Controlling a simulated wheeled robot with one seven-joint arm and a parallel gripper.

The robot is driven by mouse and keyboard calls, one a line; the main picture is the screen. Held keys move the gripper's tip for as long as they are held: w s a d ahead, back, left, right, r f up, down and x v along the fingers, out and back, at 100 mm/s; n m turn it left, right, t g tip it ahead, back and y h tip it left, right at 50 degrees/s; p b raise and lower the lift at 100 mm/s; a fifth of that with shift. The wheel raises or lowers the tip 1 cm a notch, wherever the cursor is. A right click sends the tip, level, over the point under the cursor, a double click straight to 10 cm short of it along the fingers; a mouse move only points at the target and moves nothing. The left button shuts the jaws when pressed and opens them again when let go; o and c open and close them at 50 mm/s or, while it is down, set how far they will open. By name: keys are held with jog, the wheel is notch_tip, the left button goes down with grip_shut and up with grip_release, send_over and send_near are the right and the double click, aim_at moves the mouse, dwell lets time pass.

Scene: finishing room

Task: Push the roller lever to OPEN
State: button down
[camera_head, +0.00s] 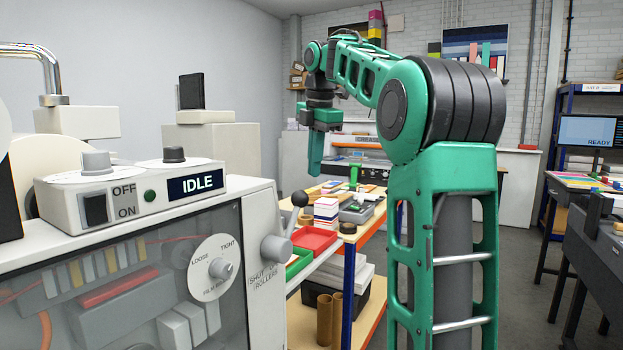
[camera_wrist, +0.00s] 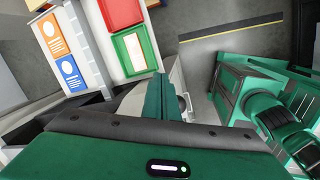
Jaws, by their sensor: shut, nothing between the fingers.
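The roller lever (camera_head: 292,222) sits on the right end of the grey machine in the head view. Its black ball knob points up and slightly right from a grey round hub. The label beside the hub (camera_head: 264,278) reads ROLLERS, with what looks like SHUT above it; I see no OPEN mark. My gripper (camera_head: 315,168) hangs fingers down, above and behind the lever in the picture, apart from it. It is shut and empty. Its green fingers (camera_wrist: 158,98) also show in the wrist view, where I cannot clearly make out the lever.
The machine (camera_head: 130,290) has an OFF/ON switch (camera_head: 95,208), an IDLE display (camera_head: 196,184) and a LOOSE/TIGHT dial (camera_head: 216,268). Open air surrounds my gripper.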

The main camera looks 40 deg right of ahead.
jog(key=shift+w+a+r, duration=0.1)
jog(key=shift+w+r, duration=0.55)
jog(key=shift+r, duration=0.05)
